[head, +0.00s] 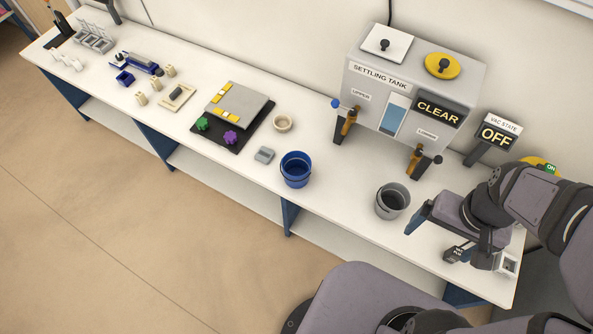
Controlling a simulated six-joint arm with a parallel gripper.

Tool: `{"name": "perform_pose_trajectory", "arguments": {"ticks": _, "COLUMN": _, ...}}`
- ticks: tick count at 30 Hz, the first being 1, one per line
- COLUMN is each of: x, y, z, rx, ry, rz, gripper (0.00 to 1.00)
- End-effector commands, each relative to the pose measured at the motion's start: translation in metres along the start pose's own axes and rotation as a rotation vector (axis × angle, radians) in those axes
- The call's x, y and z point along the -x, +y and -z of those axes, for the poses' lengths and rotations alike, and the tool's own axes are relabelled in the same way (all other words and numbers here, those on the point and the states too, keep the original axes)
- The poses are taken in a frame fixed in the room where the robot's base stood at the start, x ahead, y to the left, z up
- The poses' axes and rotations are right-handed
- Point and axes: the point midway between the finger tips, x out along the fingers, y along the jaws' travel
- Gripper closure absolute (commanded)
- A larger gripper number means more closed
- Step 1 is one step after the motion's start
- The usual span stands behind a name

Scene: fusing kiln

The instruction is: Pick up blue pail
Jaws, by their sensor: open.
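The blue pail (295,169) stands upright on the white bench, left of the settling tank's front and near the bench's front edge. Its open top faces up, and it looks empty. My gripper (448,232) is at the right, over the right end of the bench. It is open, seems to hold nothing, and is well apart from the blue pail. My arm partly hides the bench's right end.
A grey pail (392,201) stands between the blue pail and my gripper. The settling tank (410,95), with two taps, stands behind. A small grey block (264,155) and a beige ring (283,124) lie near the blue pail. An "OFF" display (496,135) stands at right.

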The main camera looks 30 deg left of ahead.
Motion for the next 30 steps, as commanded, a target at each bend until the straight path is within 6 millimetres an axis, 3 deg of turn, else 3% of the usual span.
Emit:
{"name": "perform_pose_trajectory", "arguments": {"ticks": 7, "x": -0.002, "y": -0.001, "z": 0.001, "rx": 0.015, "ry": -0.005, "rz": -0.004, "gripper": 0.08}}
{"name": "perform_pose_trajectory", "arguments": {"ticks": 11, "x": -0.013, "y": -0.004, "z": 0.004, "rx": 0.111, "ry": -0.035, "rz": -0.033, "gripper": 0.08}}
{"name": "perform_pose_trajectory", "arguments": {"ticks": 14, "x": -0.03, "y": -0.009, "z": 0.011, "rx": 0.27, "ry": -0.079, "rz": -0.086, "gripper": 0.08}}
{"name": "perform_pose_trajectory", "arguments": {"ticks": 20, "x": -0.077, "y": -0.028, "z": 0.043, "rx": 0.769, "ry": -0.211, "rz": -0.294, "gripper": 0.08}}
{"name": "perform_pose_trajectory", "arguments": {"ticks": 26, "x": -0.121, "y": -0.076, "z": 0.094, "rx": 1.304, "ry": -0.321, "rz": -0.609, "gripper": 0.08}}
{"name": "perform_pose_trajectory", "arguments": {"ticks": 30, "x": -0.148, "y": -0.133, "z": 0.126, "rx": 1.621, "ry": -0.36, "rz": -0.867, "gripper": 0.08}}
